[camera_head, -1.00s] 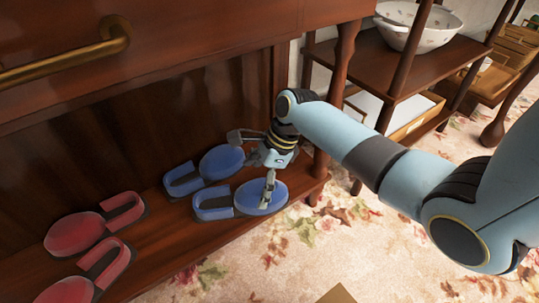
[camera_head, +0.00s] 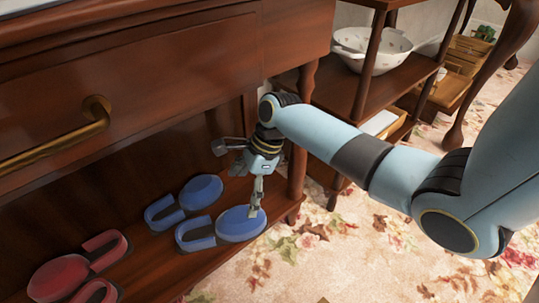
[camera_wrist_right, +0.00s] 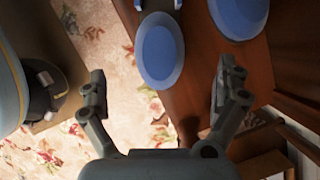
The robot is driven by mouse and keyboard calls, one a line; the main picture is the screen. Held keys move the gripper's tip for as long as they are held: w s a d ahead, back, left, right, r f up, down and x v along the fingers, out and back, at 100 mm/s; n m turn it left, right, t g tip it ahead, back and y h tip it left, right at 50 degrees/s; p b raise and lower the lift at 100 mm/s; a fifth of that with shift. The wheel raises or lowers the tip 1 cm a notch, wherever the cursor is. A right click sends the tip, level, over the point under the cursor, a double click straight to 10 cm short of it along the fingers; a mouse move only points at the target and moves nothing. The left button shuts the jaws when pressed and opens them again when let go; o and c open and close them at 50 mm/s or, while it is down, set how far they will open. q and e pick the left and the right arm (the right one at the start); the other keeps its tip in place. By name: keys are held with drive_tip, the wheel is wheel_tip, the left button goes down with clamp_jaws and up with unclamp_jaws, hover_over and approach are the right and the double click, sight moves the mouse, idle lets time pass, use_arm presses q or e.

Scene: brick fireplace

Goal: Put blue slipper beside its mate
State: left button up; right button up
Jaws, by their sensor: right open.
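Two blue slippers lie side by side on the low wooden shelf, a small gap between them. The front blue slipper (camera_head: 241,224) is near the shelf's front edge, and the back blue slipper (camera_head: 200,191) is behind it to the left. My right gripper (camera_head: 237,180) is open and empty above their toe ends. One finger overlaps the front slipper's toe in the head view. In the right wrist view the front slipper (camera_wrist_right: 160,50) lies ahead of and between the open fingers (camera_wrist_right: 160,92), apart from them; the back slipper (camera_wrist_right: 238,14) is at the top right. My left gripper is out of view.
A pair of red slippers (camera_head: 58,277) lies farther left on the shelf. The cabinet drawer with its brass handle (camera_head: 97,115) overhangs the shelf. A cabinet leg (camera_head: 298,150) stands just right of my gripper. A side shelf holds a white bowl (camera_head: 371,50). Floral carpet (camera_head: 330,240) is open in front.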

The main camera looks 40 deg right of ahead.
drive_tip(key=shift+s+f, duration=0.1)
drive_tip(key=s+f+n+t+h, duration=0.1)
drive_tip(key=s+f+n, duration=0.1)
drive_tip(key=s+n, duration=0.45)
drive_tip(key=s+r+n+t+h, duration=0.1)
drive_tip(key=s+r+n+t, duration=0.1)
drive_tip(key=s+r+n, duration=0.3)
drive_tip(key=s+r+n+t+h, duration=0.2)
drive_tip(key=s+r+n, duration=0.3)
drive_tip(key=s+n, duration=0.5)
drive_tip(key=shift+s+d+r+n+t, duration=0.3)
drive_tip(key=shift+d+r+n+t, duration=0.15)
drive_tip(key=shift+n, duration=0.4)
drive_tip(key=shift+a+f, duration=0.1)
